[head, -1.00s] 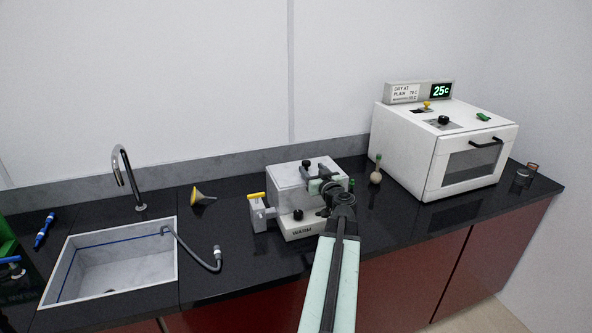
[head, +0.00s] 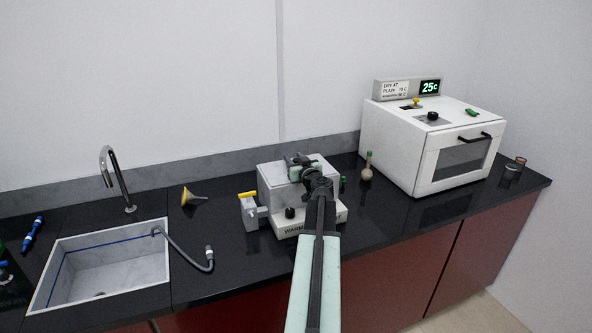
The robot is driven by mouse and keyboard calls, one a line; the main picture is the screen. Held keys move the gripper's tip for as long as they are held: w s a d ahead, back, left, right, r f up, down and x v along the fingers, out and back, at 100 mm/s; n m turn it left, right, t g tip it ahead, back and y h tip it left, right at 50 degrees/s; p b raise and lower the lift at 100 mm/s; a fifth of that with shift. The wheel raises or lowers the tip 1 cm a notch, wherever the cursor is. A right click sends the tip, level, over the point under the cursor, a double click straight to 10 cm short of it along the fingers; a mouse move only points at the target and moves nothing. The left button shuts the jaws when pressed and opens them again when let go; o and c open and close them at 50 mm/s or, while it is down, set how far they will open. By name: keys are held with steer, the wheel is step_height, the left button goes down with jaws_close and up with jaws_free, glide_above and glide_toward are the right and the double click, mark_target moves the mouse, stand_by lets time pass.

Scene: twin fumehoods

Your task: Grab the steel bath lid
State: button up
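The steel bath lid (head: 270,174) is the pale grey top of the small water bath (head: 300,222), a box on a white base marked WARM, in the middle of the black counter. My gripper (head: 297,162) is over the lid's middle, at the height of its top. The lid's dark knob is hidden behind my gripper or blends with it. The fingers are small and dark here, and I cannot tell whether they are apart or closed on the knob. The lid sits on the bath.
A sink (head: 105,265) with a tap and grey hose lies left, a yellow funnel (head: 193,196) beside it. A round flask (head: 367,168) stands right of the bath, then a white oven (head: 400,150) and a beaker (head: 513,170). The counter before the oven is clear.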

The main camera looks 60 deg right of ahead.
jaws_close()
steer(key=shift+r, duration=0.1)
